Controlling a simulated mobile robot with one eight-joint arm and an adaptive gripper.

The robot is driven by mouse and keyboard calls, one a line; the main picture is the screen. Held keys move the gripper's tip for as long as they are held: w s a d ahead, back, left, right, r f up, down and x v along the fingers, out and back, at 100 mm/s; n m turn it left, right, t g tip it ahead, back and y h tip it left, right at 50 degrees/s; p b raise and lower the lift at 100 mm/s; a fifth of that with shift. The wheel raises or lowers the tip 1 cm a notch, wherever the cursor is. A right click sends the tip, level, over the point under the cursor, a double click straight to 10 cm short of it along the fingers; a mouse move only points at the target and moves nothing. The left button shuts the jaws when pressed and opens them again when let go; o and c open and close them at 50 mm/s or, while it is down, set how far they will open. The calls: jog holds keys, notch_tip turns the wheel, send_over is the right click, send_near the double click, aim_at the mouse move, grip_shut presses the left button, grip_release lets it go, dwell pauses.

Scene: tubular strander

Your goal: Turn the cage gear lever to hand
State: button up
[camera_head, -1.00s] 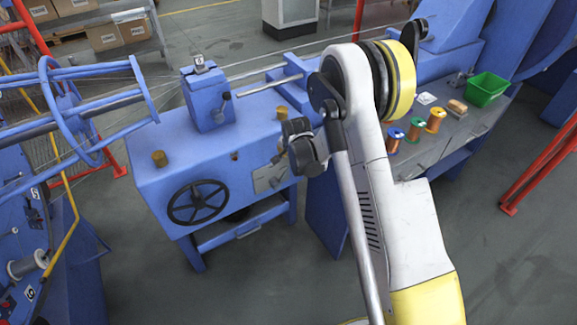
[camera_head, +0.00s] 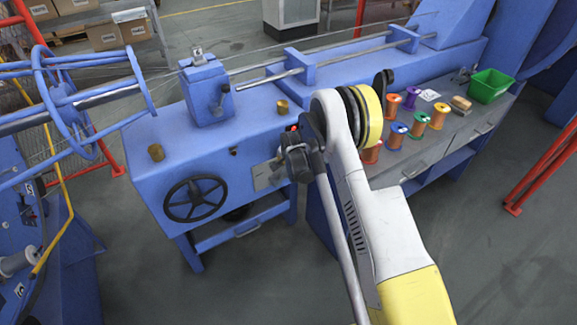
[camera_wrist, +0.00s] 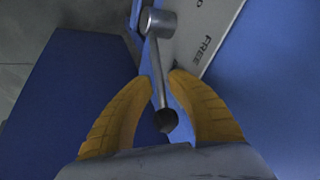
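The cage gear lever (camera_wrist: 159,78) shows in the wrist view as a grey metal hub and thin rod ending in a dark ball knob (camera_wrist: 166,120). Behind it is a grey plate (camera_wrist: 205,25) with the word FREE and part of another label; the rest of the plate is cut off. My gripper (camera_wrist: 158,82) has its two yellow fingers apart, one on each side of the rod and knob. No clear contact shows. In the head view the plate (camera_head: 264,177) is on the front of the blue machine, and my arm hides the lever and gripper.
A black handwheel (camera_head: 196,199) is on the machine front, left of the plate. A grey bench (camera_head: 440,150) with several coloured spools and a green bin (camera_head: 490,85) stands at right. Open floor lies in front of the machine.

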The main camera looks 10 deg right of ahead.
aim_at(275, 180)
jog(key=shift+r, duration=0.1)
grip_shut()
